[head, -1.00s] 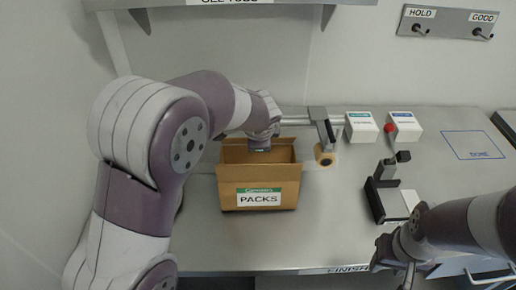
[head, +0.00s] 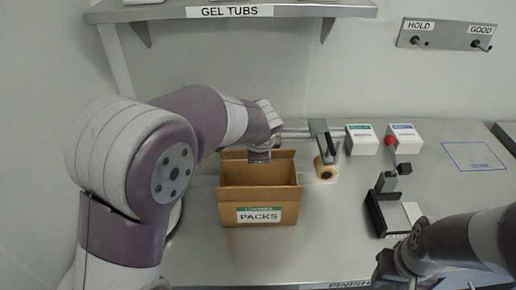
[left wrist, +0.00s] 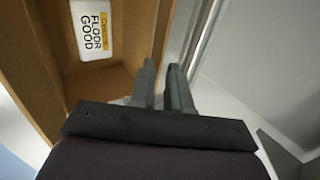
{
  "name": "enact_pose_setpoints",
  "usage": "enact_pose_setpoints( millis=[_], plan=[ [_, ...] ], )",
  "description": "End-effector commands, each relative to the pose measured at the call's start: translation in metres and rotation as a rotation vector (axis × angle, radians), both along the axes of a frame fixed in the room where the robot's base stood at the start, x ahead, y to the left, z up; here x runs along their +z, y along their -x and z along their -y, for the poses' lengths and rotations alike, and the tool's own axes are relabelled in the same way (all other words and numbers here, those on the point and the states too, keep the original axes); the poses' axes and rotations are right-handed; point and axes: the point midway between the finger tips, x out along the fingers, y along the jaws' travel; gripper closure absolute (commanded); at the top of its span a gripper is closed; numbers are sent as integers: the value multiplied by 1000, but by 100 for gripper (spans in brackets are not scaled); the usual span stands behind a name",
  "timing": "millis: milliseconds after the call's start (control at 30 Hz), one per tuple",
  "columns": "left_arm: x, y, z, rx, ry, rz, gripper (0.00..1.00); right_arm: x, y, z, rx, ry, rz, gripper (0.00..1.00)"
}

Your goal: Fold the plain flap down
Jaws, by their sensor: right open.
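An open brown cardboard box (head: 231,216) labelled PACKS stands on the steel bench. Its far flap (head: 284,155) stands up at the back rim, and a plain flap cannot be picked out with certainty. My left gripper (head: 260,156) points down at the back rim. In the left wrist view its two fingers (left wrist: 164,85) are close together with a narrow gap, beside the box's brown wall edge (left wrist: 150,40); whether cardboard is between them is unclear. My right gripper (head: 392,272) is open and low at the right front, away from the box.
A tape roll (head: 327,170) on a metal holder stands right of the box. A DONE outline (head: 474,156) marks bare bench. A GEL TUBS shelf (head: 310,11) hangs above.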

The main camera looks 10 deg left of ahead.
Motion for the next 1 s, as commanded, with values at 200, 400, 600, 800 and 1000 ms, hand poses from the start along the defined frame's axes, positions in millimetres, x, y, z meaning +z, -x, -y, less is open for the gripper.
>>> enact_pose_setpoints(
  millis=[200, 400, 600, 800, 1000],
  plan=[
    [51, 33, 10, -2, 3, 6, 83, 2, 0, 0, 0, 0, 0, 57],
    [80, 54, 16, 0, 1, 3, 83, 1, 0, 0, 0, 0, 0, 57],
    [86, 59, 17, -1, 1, 0, 83, 1, 0, 0, 0, 0, 0, 57],
    [87, 59, 16, 4, 0, 0, 70, 2, 0, 0, 0, 0, 0, 57],
    [63, 32, -11, 123, 23, -91, 70, 18, 0, 0, 0, 0, 0, 57]
  ],
)
